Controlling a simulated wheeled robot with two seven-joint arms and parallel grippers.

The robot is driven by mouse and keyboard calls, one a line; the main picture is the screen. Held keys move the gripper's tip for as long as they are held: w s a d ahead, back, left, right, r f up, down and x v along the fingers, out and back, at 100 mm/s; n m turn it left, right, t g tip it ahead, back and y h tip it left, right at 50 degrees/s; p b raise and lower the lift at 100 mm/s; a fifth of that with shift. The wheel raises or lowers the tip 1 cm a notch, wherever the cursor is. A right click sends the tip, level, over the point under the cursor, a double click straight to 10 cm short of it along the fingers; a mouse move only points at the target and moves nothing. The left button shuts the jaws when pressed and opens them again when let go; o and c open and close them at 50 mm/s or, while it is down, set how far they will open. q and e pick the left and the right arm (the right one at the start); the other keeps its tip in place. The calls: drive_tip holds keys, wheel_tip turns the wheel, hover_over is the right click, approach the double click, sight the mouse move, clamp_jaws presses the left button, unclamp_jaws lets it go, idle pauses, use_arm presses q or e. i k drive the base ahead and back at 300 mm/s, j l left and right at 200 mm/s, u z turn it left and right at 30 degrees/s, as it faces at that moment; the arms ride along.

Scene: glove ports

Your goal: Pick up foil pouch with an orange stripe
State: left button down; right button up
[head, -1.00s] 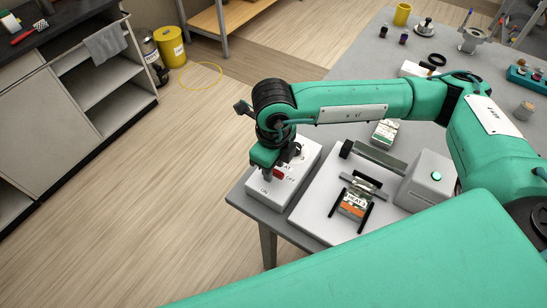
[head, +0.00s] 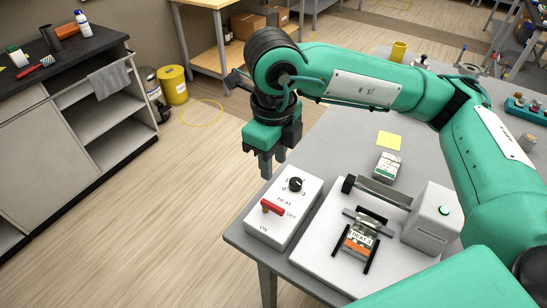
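A foil pouch with an orange stripe (head: 360,243) lies on the white bed of a machine (head: 318,262), between two dark rails and below a grey crossbar; part of it is hidden under the bar. Another foil pouch (head: 388,167) with a pale label lies on the table behind the machine. My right gripper (head: 272,166) points down, above and behind the switch box, left of and well apart from both pouches. Its two fingers show from an angle that does not reveal any gap; nothing is visible in them. My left gripper is out of view.
A white switch box (head: 311,196) with a black knob and a red lever (head: 271,207) stands at the table's left edge. The machine's grey block (head: 432,218) with a green button stands right of the pouch. A yellow note (head: 389,140) lies on the table behind.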

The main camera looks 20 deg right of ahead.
sight(359, 242)
drive_tip(key=k+j, duration=0.2)
drive_tip(key=k, duration=0.3)
drive_tip(key=k+j, duration=0.25)
drive_tip(key=k, duration=0.2)
drive_tip(key=k+j, duration=0.2)
drive_tip(key=k, duration=0.3)
